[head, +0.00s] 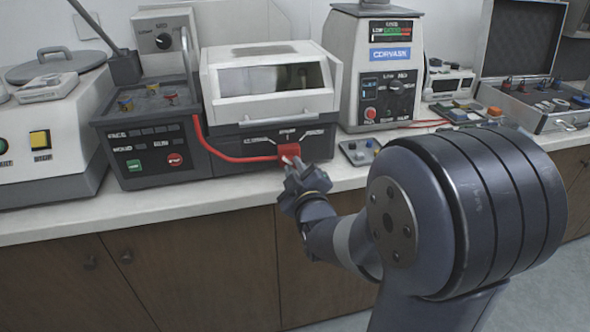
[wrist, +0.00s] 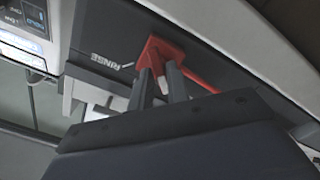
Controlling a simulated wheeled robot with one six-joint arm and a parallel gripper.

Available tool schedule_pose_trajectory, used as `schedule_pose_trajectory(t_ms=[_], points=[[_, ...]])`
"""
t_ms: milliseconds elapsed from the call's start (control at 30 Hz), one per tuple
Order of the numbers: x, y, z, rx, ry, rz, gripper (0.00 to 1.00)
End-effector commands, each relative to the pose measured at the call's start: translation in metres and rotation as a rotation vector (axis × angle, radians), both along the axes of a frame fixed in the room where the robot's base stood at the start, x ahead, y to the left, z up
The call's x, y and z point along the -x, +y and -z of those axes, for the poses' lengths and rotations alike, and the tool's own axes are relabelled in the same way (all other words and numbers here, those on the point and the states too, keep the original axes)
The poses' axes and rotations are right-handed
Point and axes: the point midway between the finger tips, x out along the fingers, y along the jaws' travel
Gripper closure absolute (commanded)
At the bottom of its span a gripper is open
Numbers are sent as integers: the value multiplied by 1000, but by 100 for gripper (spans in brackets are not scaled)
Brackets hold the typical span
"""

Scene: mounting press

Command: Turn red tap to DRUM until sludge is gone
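The red tap (head: 289,152) is on the dark front of the white lidded machine (head: 266,108), with small labels around it. In the wrist view the red tap (wrist: 163,50) is just beyond my fingertips, near a label reading RINSE. My gripper (head: 293,166) is at the tap. In the wrist view my gripper's two fingers (wrist: 159,72) stand either side of a pale pinkish part of the tap. I cannot tell whether they press on it. I see no DRUM label clearly. The machine's window shows a grey interior; I cannot make out sludge.
A red hose (head: 215,150) runs left from the tap. The control box (head: 155,130) stands left and the CORVASK unit (head: 373,75) right. A small grey panel (head: 358,152) lies right of the tap, near the counter's front edge (head: 195,217). An open case (head: 530,110) is far right.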

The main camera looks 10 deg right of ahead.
Motion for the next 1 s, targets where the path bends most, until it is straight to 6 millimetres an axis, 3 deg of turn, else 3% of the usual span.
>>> schedule_pose_trajectory(t_ms=[200,567,1000], points=[[0,0,0,0,1,-1,100],[0,0,3,-45,1,-1,100],[0,0,5,-362,-2,-1,100]])
